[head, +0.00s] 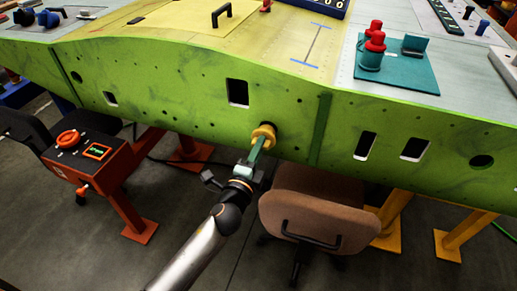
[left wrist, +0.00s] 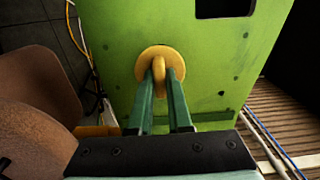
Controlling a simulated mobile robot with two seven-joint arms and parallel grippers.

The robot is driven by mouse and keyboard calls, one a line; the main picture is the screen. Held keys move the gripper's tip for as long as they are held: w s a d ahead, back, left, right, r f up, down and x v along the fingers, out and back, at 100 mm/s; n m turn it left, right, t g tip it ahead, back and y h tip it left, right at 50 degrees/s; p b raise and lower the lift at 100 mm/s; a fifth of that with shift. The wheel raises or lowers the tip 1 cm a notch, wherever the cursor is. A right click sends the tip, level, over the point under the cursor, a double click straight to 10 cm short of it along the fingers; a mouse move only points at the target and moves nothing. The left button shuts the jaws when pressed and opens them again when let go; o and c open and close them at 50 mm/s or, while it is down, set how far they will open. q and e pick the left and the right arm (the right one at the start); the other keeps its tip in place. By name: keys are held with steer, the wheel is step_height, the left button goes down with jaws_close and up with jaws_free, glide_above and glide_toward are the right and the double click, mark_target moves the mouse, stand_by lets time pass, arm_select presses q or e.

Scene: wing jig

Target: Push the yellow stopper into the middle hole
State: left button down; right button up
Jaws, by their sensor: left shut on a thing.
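The yellow stopper (head: 264,131) is at the green front face of the wing (head: 190,95), right of a rectangular cutout. Its round flange faces me in the left wrist view (left wrist: 147,62) and covers whatever hole lies behind it. I cannot tell whether the flange touches the face or stands slightly off it. My left gripper (head: 256,150) is shut on the stopper's grip tab; its two green fingers flank the tab in the left wrist view (left wrist: 160,84). My right gripper is not in view.
A brown chair (head: 315,205) stands just right of my left arm, under the wing. A red-orange stand with a control box (head: 92,152) is at the left. Yellow jig legs (head: 393,217) stand at the right. Red-capped parts (head: 373,45) sit on a teal mat on the wing.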

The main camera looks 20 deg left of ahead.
arm_select(q)
steer(key=shift+w+d, duration=0.1)
steer(key=shift+w, duration=1.85)
steer(key=c, duration=0.8)
jaws_free()
steer(key=shift+o, duration=0.2)
steer(key=s+b, duration=0.1)
steer(key=s, duration=1.1)
steer(key=shift+s+a, duration=0.2)
steer(key=shift+s, duration=0.1)
steer(key=s+a+f+n+g+h+p, duration=0.1)
steer(key=s+f+n+g+p, duration=0.7)
steer(key=s+f+n, duration=0.7)
steer(key=s+n+g, duration=0.1)
steer(key=s, duration=0.1)
steer(key=shift+s+f+h, duration=0.3)
steer(key=shift+s+h, duration=0.1)
